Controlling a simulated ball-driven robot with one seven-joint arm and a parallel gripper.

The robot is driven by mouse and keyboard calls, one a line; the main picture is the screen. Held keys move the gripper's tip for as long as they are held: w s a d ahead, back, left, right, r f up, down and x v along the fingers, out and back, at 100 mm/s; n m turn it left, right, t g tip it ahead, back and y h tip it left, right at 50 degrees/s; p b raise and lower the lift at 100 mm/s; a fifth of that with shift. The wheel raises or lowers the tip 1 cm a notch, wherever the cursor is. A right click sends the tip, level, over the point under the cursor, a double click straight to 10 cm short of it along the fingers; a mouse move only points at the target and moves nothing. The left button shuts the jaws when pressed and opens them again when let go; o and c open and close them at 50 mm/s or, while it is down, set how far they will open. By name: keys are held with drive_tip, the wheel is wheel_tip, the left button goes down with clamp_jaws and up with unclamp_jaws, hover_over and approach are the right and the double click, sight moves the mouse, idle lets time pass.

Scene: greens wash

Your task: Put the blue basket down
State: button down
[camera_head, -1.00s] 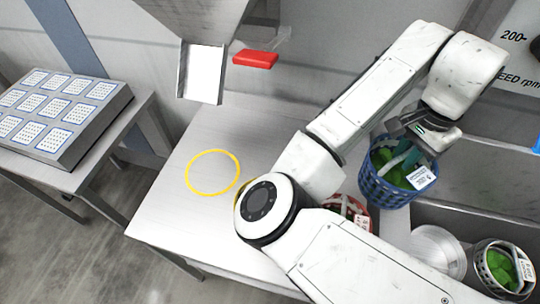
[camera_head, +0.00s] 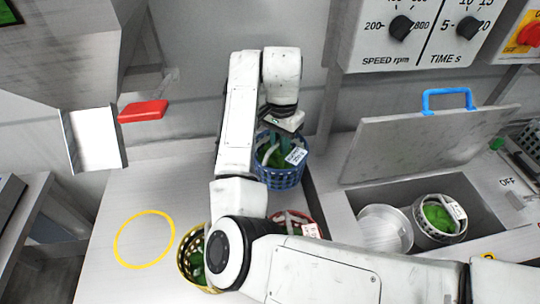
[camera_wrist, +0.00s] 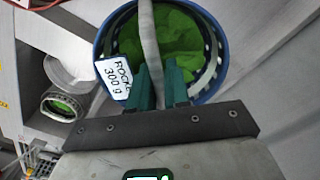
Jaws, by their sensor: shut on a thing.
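The blue basket (camera_head: 281,180) holds green leaves and has a white label. It is at the back of the table's right part in the head view, roughly upright. My gripper (camera_wrist: 160,85) is shut on its pale handle, with a green finger on each side. The basket's blue rim (camera_wrist: 224,62) and the label reading "300 g" (camera_wrist: 116,77) show in the wrist view. I cannot tell whether the basket's bottom touches the table (camera_head: 110,200). In the head view my wrist hides part of its top.
A yellow ring (camera_head: 148,211) marks the clear left part of the table. A yellow basket (camera_head: 186,268) and a red basket (camera_head: 312,231) stand nearer, partly behind my arm.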

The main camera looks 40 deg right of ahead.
sight(271, 165)
drive_tip(key=w+f, duration=0.1)
drive_tip(key=f, duration=0.1)
drive_tip(key=w+f, duration=0.1)
drive_tip(key=w, duration=0.1)
drive_tip(key=shift+w+f+p, duration=0.15)
drive_tip(key=shift+f+p, duration=0.2)
drive_tip(key=shift+p, duration=0.05)
drive_tip(key=shift+f+p, duration=0.45)
drive_tip(key=shift+f, duration=1.15)
drive_tip(key=c, duration=1.1)
unclamp_jaws()
drive_tip(key=shift+f, duration=0.15)
wheel_tip(271, 165, up, 12)
drive_tip(key=b, duration=0.1)
